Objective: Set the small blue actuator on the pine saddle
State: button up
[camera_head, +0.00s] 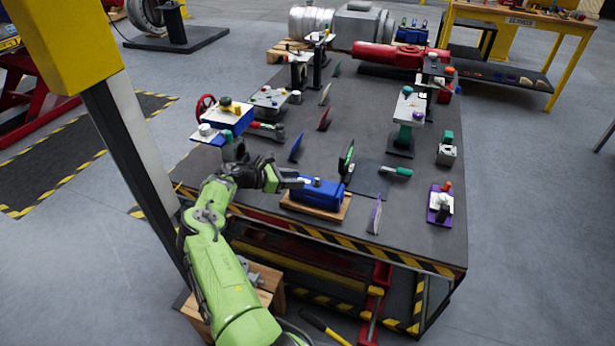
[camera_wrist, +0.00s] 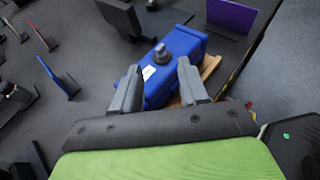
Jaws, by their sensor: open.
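The small blue actuator (camera_head: 321,190) has a dark knob on top. It rests on the pine saddle (camera_head: 330,212) near the front edge of the table, and looks level. It also shows in the wrist view (camera_wrist: 178,53), with a strip of the pine saddle (camera_wrist: 209,66) along its right side. My gripper (camera_head: 297,181) is open at the left end of the actuator. In the wrist view my fingertips (camera_wrist: 158,73) stand apart, over the actuator's near end. I cannot tell whether either finger touches it. The actuator hides most of the saddle's top.
A dark upright plate with green (camera_head: 346,160) stands just behind the actuator. A purple plate (camera_head: 375,214) stands to its right, and a blue plate (camera_head: 296,147) behind my gripper. A green-handled tool (camera_head: 396,171) lies further right. The striped table edge (camera_head: 345,243) runs in front.

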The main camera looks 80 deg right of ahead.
jog(key=v, duration=0.5)
jog(key=shift+w+a+r+p, duration=0.1)
jog(key=shift+w+p, duration=0.05)
jog(key=shift+p, duration=0.2)
jog(key=w+a+r+m+t+y, duration=0.2)
jog(key=w+a+r+m+t, duration=0.15)
jog(key=a+r, duration=0.5)
jog(key=w+a+r+m+t+y, duration=0.25)
jog(key=a+r+t, duration=0.2)
jog(key=a, duration=0.75)
jog(key=w+a+r+m+t+y, duration=0.25)
jog(key=a+r, duration=0.45)
jog(key=a, duration=0.4)
jog(key=s+a+r+t, duration=0.1)
jog(key=s+a, duration=0.3)
jog(key=a, duration=0.3)
jog(key=s+a+r+t+y, duration=0.1)
jog(key=s+a, duration=0.3)
jog(key=a, duration=0.4)
jog(key=s+a+r+t, duration=0.1)
jog(key=s+a+t, duration=0.2)
jog(key=a, duration=0.4)
jog(key=shift+s+a+r+y, duration=0.25)
jog(key=shift+s+y, duration=0.15)
jog(key=shift+s, duration=0.35)
jog(key=shift+n+t, duration=0.25)
